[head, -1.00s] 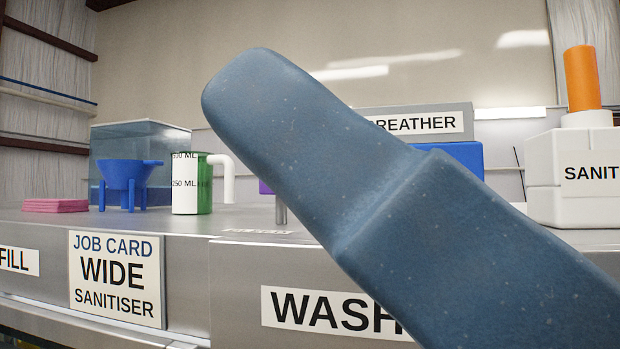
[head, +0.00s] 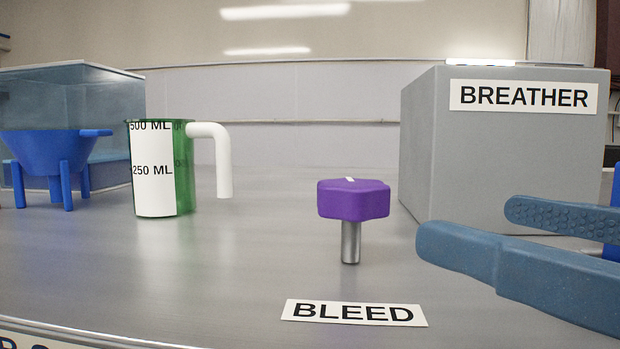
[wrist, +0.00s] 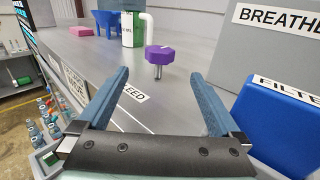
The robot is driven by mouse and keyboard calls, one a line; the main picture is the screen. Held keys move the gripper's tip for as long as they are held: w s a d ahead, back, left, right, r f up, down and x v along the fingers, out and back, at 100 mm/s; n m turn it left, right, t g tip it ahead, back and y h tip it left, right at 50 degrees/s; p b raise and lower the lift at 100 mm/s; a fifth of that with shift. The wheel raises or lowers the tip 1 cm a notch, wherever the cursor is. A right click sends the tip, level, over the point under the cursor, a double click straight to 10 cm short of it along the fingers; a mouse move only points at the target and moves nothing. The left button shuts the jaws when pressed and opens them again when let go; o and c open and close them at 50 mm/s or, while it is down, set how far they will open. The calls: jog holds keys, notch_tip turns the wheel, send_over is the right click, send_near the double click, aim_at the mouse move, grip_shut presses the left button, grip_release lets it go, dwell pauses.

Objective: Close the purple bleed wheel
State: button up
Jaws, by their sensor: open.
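The purple bleed wheel (head: 353,199) sits on a short metal stem on the grey worktop, behind the BLEED label (head: 353,312). A small white mark shows on its top. In the wrist view the wheel (wrist: 159,54) is ahead of my gripper, beyond and between the fingertips. My gripper (wrist: 164,80) is open and empty, its two blue fingers spread apart. In the head view my gripper (head: 462,227) reaches in from the right, to the right of the wheel and not touching it.
A green measuring jug (head: 183,170) with a white handle stands left of the wheel. A blue funnel stand (head: 50,155) is farther left. The grey BREATHER box (head: 460,160) stands behind on the right. A blue FILTER block (wrist: 275,120) is close right of my gripper.

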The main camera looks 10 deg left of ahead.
aim_at(351, 182)
jog(key=shift+w+a+r, duration=0.1)
jog(key=shift+w+a, duration=0.35)
jog(key=p+x, duration=0.5)
jog(key=x, duration=0.5)
jog(key=shift+w+a, duration=0.1)
jog(key=shift+a, duration=0.05)
jog(key=shift+w+a+p, duration=0.4)
jog(key=shift+w+a, duration=0.05)
jog(key=shift+w, duration=0.1)
jog(key=shift+c, duration=0.3)
jog(key=c, duration=1.3)
jog(key=shift+o, duration=0.2)
jog(key=shift+m+t+h+b, duration=0.35)
jog(key=shift+m+t+h, duration=0.3)
jog(key=shift+h, duration=0.25)
jog(key=shift+d, duration=0.1)
